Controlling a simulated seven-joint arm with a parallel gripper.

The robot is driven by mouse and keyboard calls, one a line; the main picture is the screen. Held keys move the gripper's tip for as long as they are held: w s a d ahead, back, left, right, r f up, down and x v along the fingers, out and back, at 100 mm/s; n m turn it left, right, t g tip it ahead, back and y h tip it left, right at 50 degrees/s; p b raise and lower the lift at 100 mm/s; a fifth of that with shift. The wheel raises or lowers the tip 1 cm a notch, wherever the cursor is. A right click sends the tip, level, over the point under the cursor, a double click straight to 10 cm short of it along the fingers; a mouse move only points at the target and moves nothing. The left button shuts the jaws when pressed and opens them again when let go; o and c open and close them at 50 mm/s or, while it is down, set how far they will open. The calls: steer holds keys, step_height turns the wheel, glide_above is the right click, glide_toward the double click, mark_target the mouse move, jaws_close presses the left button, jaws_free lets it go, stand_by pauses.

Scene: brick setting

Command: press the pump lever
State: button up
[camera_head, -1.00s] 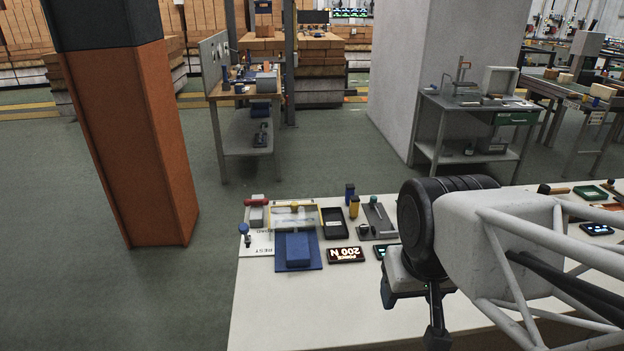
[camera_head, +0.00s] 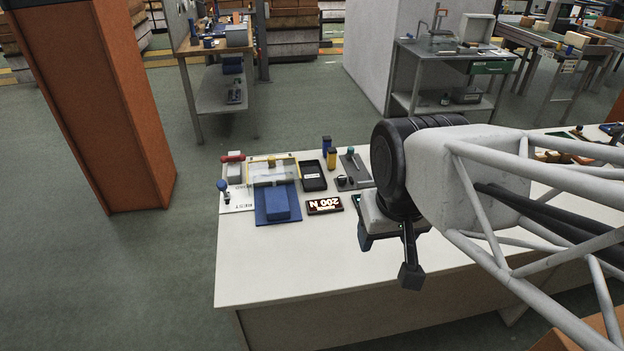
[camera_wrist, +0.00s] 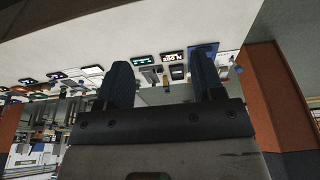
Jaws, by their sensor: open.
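A white plate (camera_head: 240,203) with the printed word REST lies at the table's left end. It bears a red-handled part (camera_head: 232,158) at the back and a stalk with a blue ball knob (camera_head: 222,185) at the front. I cannot tell for sure which of them is the pump lever. My gripper (camera_head: 388,262) is open and empty above the table, well to the right of and nearer than the plate. In the wrist view its two fingers (camera_wrist: 160,78) are spread apart, and the small table items appear upside down beyond them.
A blue block (camera_head: 275,206) on a blue pad sits right of the plate, with a clear-topped yellow frame (camera_head: 273,168) behind it. A black tray (camera_head: 313,171) and blue and yellow bottles stand behind. The table's front left is bare.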

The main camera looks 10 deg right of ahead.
steer(key=shift+c, duration=0.3)
steer(key=shift+w, duration=0.1)
steer(key=c, duration=0.9)
steer(key=shift+w, duration=0.15)
jaws_close()
steer(key=w+a+f+n+t+h, duration=0.1)
steer(key=w+a+f+n+h, duration=0.2)
steer(key=w+n, duration=0.35)
steer(key=w+a+f+n+t+h, duration=0.1)
steer(key=w+a+f+n+h, duration=0.2)
steer(key=w, duration=0.7)
steer(key=w+a+f+n+t+h, duration=0.1)
steer(key=w+a+f+n+h, duration=0.15)
steer(key=w+n, duration=0.55)
steer(key=w+a+f+n+t+y, duration=0.2)
steer(key=a+f+n, duration=0.3)
steer(key=a, duration=0.4)
steer(key=w+a+f+n+t+y, duration=0.2)
steer(key=w+a+f+n+t, duration=0.1)
steer(key=w+a+f+n, duration=0.2)
steer(key=w+a+f+n+t+y, duration=0.2)
steer(key=a+f, duration=0.6)
steer(key=a, duration=0.6)
steer(key=w+n+t, duration=0.1)
steer(key=w+n, duration=0.1)
steer(key=n, duration=0.1)
steer(key=shift+w+f, duration=0.15)
